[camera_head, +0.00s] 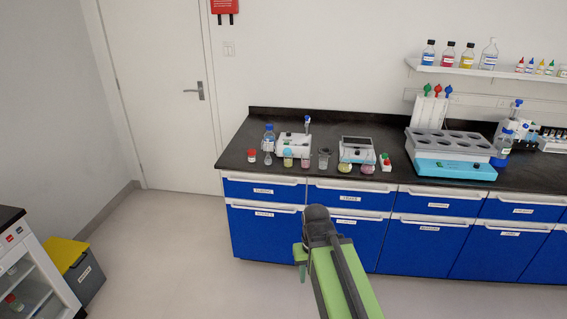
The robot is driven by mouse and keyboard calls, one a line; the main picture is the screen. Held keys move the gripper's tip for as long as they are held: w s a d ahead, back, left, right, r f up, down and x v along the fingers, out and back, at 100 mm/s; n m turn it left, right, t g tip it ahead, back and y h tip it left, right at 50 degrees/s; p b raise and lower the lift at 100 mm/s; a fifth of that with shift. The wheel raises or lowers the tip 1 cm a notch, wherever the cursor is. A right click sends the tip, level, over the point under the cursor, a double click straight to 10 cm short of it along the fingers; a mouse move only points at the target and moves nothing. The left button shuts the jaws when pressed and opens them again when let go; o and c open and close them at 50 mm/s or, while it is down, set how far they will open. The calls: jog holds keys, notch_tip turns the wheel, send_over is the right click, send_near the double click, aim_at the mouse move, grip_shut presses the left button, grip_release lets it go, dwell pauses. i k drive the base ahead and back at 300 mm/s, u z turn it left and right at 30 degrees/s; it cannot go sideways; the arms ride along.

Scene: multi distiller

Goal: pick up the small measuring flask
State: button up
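Several small pieces of glassware stand in a row along the front of the black bench top (232,158). A very small clear vessel (268,159) stands below a blue-capped bottle (268,137), and it may be the small measuring flask; it is too small to be sure. To its right are a yellowish vessel (288,158), a pink one (305,159) and a clear beaker (323,158). My gripper (301,272) is low in front of the blue drawers, well apart from the glassware. Its fingers are mostly hidden by my green arm, so their opening does not show.
A white device (294,143), a balance-like device (357,150) and a blue-based rack (453,168) stand on the bench. A wall shelf (480,70) holds bottles. A grey bin with a yellow lid (85,275) is at left. The floor before the bench is clear.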

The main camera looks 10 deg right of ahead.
aim_at(268, 161)
jog(key=u, duration=0.2)
jog(key=i, duration=0.85)
jog(key=z, duration=0.15)
jog(key=k, duration=0.65)
jog(key=u, duration=0.6)
jog(key=i, duration=0.85)
jog(key=u, duration=0.85)
jog(key=i, duration=1.3)
jog(key=z, duration=0.6)
jog(key=i, duration=1.3)
jog(key=z, duration=0.8)
